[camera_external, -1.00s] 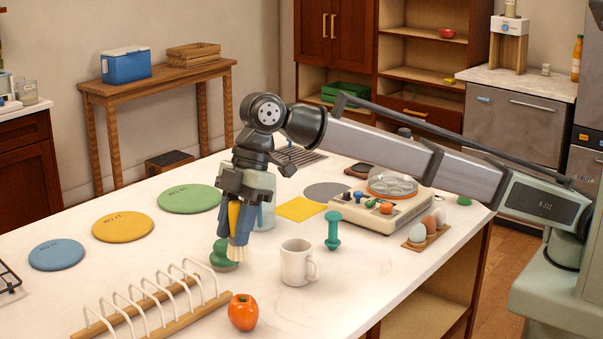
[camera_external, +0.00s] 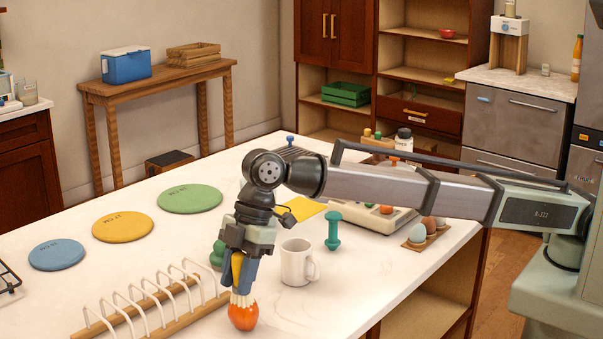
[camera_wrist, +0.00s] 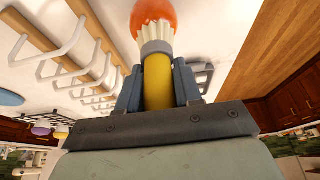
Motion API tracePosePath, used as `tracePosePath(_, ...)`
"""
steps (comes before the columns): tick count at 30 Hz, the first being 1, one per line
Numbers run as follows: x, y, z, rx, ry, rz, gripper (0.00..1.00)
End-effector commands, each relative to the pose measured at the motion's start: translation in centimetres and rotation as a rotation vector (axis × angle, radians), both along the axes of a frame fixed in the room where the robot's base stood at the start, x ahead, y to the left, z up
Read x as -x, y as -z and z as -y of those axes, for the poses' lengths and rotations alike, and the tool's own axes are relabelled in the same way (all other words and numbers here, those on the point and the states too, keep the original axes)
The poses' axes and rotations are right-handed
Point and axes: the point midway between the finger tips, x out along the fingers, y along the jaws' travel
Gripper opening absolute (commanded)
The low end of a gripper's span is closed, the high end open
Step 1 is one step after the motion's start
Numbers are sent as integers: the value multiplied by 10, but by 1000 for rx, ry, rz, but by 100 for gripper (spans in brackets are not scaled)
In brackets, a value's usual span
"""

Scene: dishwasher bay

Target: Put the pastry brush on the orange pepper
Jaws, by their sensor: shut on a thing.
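The pastry brush has a yellow handle (camera_wrist: 157,80) and pale bristles, which also show in the external view (camera_external: 240,298). My gripper (camera_external: 238,278) is shut on the handle, with the bristles pointing down. The orange pepper (camera_external: 243,317) sits on the white counter directly below the brush. The bristle tips meet the top of the pepper in the external view. In the wrist view the bristles overlap the pepper (camera_wrist: 153,12), and I cannot tell how firmly they touch. The pepper's top is hidden behind the bristles.
A wooden rack with white wire loops (camera_external: 150,300) stands just left of the pepper. A white mug (camera_external: 297,264) is close on the right, with a teal dumbbell-shaped object (camera_external: 333,231) beyond it. A green object (camera_external: 217,254) is partly hidden behind my gripper. The counter right of the pepper is clear.

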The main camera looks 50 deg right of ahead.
Motion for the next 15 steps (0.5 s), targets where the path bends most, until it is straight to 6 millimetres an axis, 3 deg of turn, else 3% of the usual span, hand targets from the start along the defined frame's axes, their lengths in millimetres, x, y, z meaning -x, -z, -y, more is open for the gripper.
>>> tracePosePath(9, 0, 2, 0, 0, 0, 0, 3)
tracePosePath(10, 0, 2, 0, 0, 0, 0, 36)
tracePosePath(15, 0, 2, 0, 0, 0, 0, 53)
